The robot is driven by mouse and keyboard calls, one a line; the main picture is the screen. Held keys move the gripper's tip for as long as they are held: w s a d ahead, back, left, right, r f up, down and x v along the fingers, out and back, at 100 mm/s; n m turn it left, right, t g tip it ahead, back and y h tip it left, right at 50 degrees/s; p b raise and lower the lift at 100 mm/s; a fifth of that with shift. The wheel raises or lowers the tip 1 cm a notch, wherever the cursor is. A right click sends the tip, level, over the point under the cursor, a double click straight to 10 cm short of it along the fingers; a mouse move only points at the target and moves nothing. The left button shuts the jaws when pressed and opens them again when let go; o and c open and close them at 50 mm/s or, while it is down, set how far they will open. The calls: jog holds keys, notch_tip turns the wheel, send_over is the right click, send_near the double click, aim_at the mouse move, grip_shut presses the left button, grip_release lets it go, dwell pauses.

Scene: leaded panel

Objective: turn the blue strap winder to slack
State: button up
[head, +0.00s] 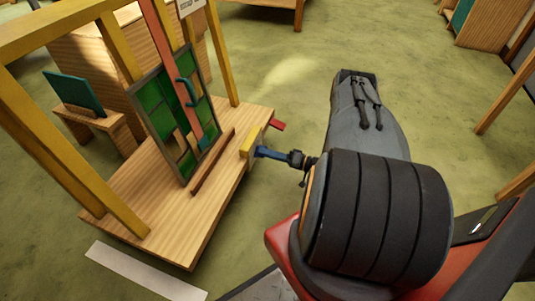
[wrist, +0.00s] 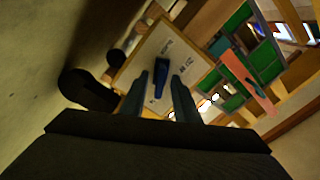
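The blue strap winder (head: 268,152) sticks out from a yellow-edged plate (head: 250,139) on the near right edge of the wooden platform. My gripper (head: 291,158) is at its outer end. In the wrist view the winder's blue handle (wrist: 161,72) stands in front of the pale plate (wrist: 185,47), which bears small lettering too blurred to read surely. My gripper's two fingers (wrist: 159,92) are apart, one on each side of the handle's near end in the picture. I cannot tell whether they touch it.
A green leaded panel (head: 160,107) with a pink strap (head: 165,35) stands in a yellow frame on the wooden platform (head: 165,225). A red part (head: 277,124) juts from the platform edge beyond the winder.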

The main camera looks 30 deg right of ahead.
jog(key=p+v, duration=0.1)
jog(key=v, duration=0.6)
jog(key=shift+s+d+p, duration=0.25)
jog(key=shift+s+p, duration=0.05)
jog(key=shift+s, duration=0.05)
dwell(0.4)
